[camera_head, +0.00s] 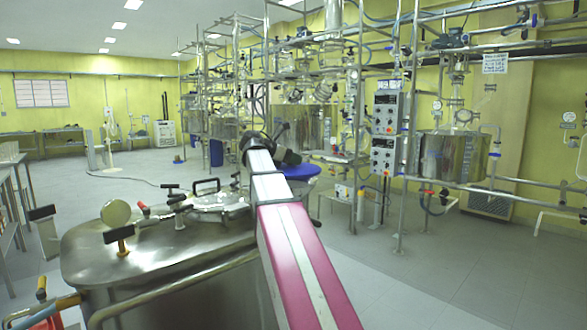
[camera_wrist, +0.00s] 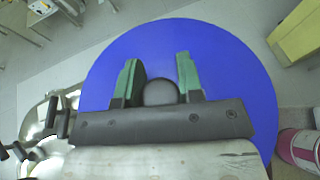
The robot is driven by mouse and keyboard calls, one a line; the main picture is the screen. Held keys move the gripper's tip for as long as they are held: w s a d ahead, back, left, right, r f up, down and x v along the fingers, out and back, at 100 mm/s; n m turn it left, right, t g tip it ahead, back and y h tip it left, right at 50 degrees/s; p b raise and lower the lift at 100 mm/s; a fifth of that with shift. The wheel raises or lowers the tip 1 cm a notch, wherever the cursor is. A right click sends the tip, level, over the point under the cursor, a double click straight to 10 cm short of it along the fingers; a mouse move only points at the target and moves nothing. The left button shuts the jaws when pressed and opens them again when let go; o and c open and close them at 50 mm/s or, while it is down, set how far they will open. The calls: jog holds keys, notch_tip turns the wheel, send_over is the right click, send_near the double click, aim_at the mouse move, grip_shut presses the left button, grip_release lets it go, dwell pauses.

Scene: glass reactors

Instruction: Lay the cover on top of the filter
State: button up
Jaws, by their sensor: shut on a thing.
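The cover is a round blue disc (camera_wrist: 225,60) with a grey round knob (camera_wrist: 160,92), seen from above in the wrist view. My gripper (camera_wrist: 158,75) has its green fingers on either side of the knob and is shut on it. In the head view the cover (camera_head: 302,170) shows as a blue disc beyond the end of my arm, partly hidden by it, held out above the floor. A large steel vessel (camera_head: 110,258) with fittings on top stands at the front left. I cannot tell for sure whether it is the filter.
A round gauge (camera_head: 116,213) and black-handled clamps stick up from the vessel's top. A reactor rack with a steel pot (camera_head: 452,157) and a control box (camera_head: 387,112) stand at the right. Open floor (camera_head: 430,270) lies right of my arm.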

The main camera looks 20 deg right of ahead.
aim_at(293, 167)
jog(key=shift+f, duration=1.55)
jog(key=shift+f, duration=0.2)
jog(key=o, duration=1)
